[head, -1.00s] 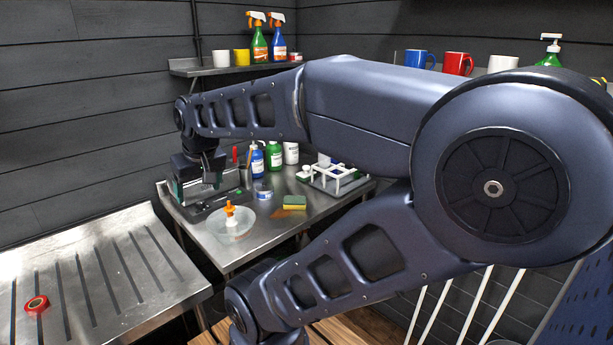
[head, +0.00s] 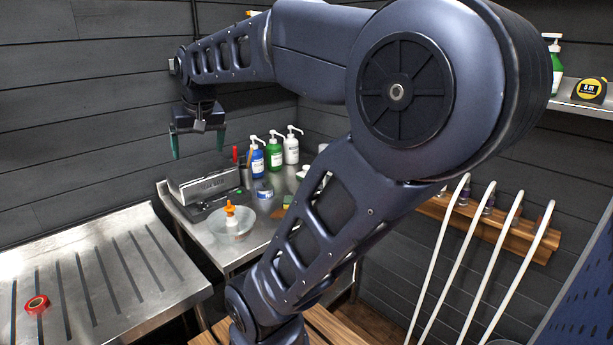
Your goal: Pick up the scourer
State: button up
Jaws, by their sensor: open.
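The scourer (head: 287,200) is a small yellow and green block on the far steel table (head: 242,252). In the head view only a sliver of it shows, as my arm link covers most of it. My gripper (head: 198,147) is open and empty, with its teal fingers pointing down. It hangs in the air over the grey metal box at the table's back left, well left of and above the scourer.
Near the scourer stand a glass bowl (head: 231,226) with an orange-topped bottle and a blue-white tin (head: 265,190). Several pump bottles (head: 274,152) line the back. The grey metal box (head: 203,184) is below my gripper. The left drainboard (head: 110,270) holds a red tape roll (head: 36,304).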

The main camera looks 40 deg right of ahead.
jog(key=w+d+r+m, duration=0.3)
jog(key=w+d+m, duration=0.1)
jog(key=w+d, duration=0.7)
jog(key=m+g+h, duration=0.6)
jog(key=m, duration=0.8)
send_over(306, 170)
jog(key=w+a, duration=0.2)
jog(key=a, duration=0.2)
notch_tip(306, 170, down, 30)
jog(key=f, duration=0.1)
jog(key=x, duration=1)
jog(key=shift+w+d+f, duration=0.2)
jog(key=shift+w+d, duration=0.1)
jog(key=shift+w, duration=0.05)
jog(key=c, duration=1)
jog(key=shift+c, duration=0.2)
